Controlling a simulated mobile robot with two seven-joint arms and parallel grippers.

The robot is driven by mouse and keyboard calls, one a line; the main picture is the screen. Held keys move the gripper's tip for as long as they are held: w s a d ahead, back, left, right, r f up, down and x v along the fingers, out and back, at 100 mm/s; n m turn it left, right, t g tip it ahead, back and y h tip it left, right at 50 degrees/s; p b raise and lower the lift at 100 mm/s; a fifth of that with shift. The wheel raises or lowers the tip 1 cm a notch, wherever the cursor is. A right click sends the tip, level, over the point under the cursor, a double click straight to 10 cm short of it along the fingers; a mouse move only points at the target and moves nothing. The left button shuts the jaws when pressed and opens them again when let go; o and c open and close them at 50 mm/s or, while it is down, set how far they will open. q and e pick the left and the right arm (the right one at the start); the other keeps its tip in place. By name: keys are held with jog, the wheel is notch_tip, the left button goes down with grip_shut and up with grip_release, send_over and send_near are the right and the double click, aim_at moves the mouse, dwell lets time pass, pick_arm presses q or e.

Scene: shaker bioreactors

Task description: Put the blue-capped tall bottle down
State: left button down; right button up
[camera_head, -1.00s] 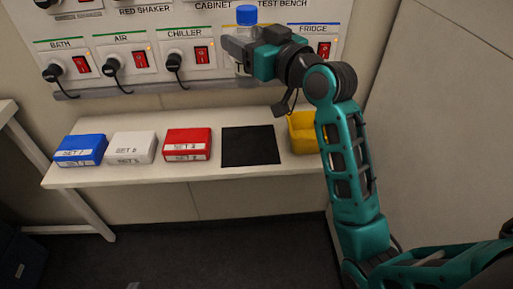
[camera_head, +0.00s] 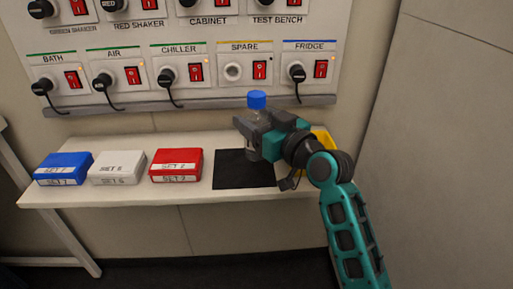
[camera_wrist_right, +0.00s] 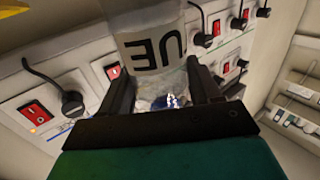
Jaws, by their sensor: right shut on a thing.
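The blue-capped tall bottle (camera_head: 257,101) is clear and upright, held in my right gripper (camera_head: 250,134) over the back part of the black mat (camera_head: 232,178). The gripper's fingers hide part of the bottle in the head view, and I cannot tell whether its base touches the mat. In the right wrist view the bottle (camera_wrist_right: 150,45), with a white label and dark letters, sits between the two fingers of the right gripper (camera_wrist_right: 160,92), which are shut on it. My left gripper is in neither view.
A blue box (camera_head: 63,168), a white box (camera_head: 117,167) and a red box (camera_head: 176,165) stand in a row left of the mat on the white shelf (camera_head: 130,196). A yellow container (camera_head: 322,138) is behind my right arm. A switch panel (camera_head: 190,45) with plugs hangs on the wall above.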

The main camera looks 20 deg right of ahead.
notch_tip(320, 180, down, 5)
jog(key=shift+f+b, duration=0.1)
jog(key=shift+b, duration=0.9)
jog(key=shift+f, duration=0.25)
jog(key=shift+f, duration=0.1)
jog(key=shift+f, duration=0.15)
jog(key=o, duration=1.3)
jog(key=shift+r, duration=0.25)
jog(key=v, duration=1.2)
